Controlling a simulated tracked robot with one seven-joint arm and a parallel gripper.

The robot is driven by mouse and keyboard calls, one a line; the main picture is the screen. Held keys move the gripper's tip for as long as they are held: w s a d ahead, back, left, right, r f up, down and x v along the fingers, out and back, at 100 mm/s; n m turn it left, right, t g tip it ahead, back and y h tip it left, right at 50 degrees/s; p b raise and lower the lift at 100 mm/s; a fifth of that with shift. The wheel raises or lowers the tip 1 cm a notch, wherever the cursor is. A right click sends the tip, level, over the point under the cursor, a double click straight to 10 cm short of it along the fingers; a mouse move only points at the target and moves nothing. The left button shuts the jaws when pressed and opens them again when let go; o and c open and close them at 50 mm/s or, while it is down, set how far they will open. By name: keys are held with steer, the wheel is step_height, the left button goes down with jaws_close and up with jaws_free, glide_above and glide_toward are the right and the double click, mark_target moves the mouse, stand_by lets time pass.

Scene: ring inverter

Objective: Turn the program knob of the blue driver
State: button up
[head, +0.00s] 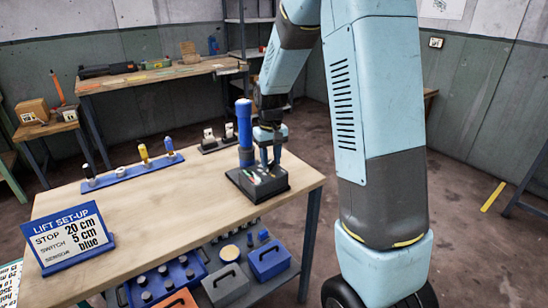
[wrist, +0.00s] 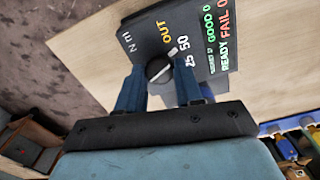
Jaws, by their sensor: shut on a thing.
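The blue driver (head: 245,128) stands upright at the left side of a dark tester box (head: 240,184), near the right end of the wooden table. In the wrist view the dark panel (wrist: 204,20) carries lettering such as "N m", "OUT", "25 50", "READY" and "FAIL". The round dark program knob (wrist: 158,66) has a light pointer mark turned toward the upper right, near "OUT" and "50". My gripper (head: 269,160) reaches down over the box, just right of the blue driver. In the wrist view its two blue fingers are closed on either side of the knob.
A blue rack (head: 130,174) with several small tools stands at the table's back left. A sign (head: 72,238) reading "LIFT SET-UP" stands at the front left. The wooden table (head: 170,225) is bare between them and the box.

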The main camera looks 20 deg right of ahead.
mark_target(270, 162)
steer(key=shift+a, duration=0.1)
steer(key=o, duration=1)
steer(key=shift+o, duration=0.2)
steer(key=shift+r, duration=0.1)
step_height(270, 162, up, 13)
steer(key=shift+r, duration=0.2)
steer(key=s+d+r+t, duration=0.1)
steer(key=s+r+t, duration=0.1)
steer(key=s, duration=1.2)
steer(key=s+d+r+m+t, duration=0.1)
steer(key=s+r+t, duration=0.2)
steer(key=s, duration=1.1)
steer(key=shift+s+r+m+t, duration=0.25)
steer(key=shift+r+m+t, duration=0.05)
steer(key=shift+r, duration=0.6)
